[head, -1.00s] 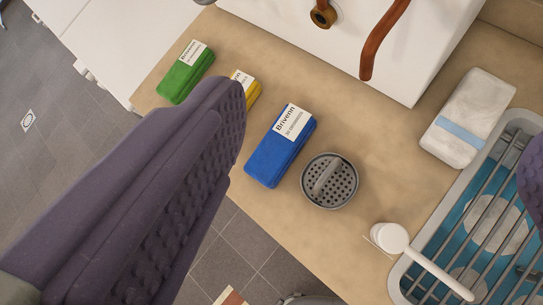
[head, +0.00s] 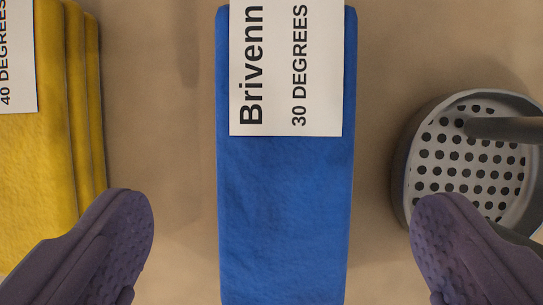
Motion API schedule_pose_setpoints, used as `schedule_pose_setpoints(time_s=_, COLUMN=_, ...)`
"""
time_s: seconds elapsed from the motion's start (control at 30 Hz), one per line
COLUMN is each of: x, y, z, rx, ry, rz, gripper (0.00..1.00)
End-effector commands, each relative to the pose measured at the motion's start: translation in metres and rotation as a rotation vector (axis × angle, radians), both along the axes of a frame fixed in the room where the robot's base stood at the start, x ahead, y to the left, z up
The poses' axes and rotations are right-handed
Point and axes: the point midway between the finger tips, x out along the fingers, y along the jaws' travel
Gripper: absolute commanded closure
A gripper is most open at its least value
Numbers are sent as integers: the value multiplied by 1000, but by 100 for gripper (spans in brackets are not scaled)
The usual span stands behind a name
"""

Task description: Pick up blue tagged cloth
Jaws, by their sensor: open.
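The blue cloth (head: 285,215) lies folded on the beige counter in the middle of the head view, its long side running up and down the picture. A white tag (head: 286,90) on its upper part reads "Brivenn" and "30 DEGREES". My gripper (head: 282,225) is open and empty. One purple ridged finger is to the left of the cloth and the other to the right, both apart from it. The cloth's lower end runs out of the picture.
A yellow folded cloth (head: 45,165) with a white tag lies at the left, close to my left finger. A round grey strainer (head: 465,155) with holes stands at the right, partly behind my right finger. Bare counter (head: 160,130) shows on both sides of the blue cloth.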

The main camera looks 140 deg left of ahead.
Motion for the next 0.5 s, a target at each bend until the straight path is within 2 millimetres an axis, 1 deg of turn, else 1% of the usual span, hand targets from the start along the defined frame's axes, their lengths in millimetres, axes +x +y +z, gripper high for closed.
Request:
schedule_pose_setpoints(time_s=0.03, x=2, y=-2, z=-10, rx=0, ry=1, rz=-2, gripper=0)
schedule_pose_setpoints(time_s=0.17, x=5, y=-4, z=-22, rx=0, ry=-1, rz=-1, gripper=0)
schedule_pose_setpoints(time_s=0.33, x=12, y=-9, z=-51, rx=0, ry=0, rz=0, gripper=0)
schedule_pose_setpoints(time_s=0.4, x=15, y=-10, z=-58, rx=0, ry=0, rz=0, gripper=0)
schedule_pose_setpoints(time_s=0.5, x=17, y=-11, z=-58, rx=0, ry=-1, rz=1, gripper=0)
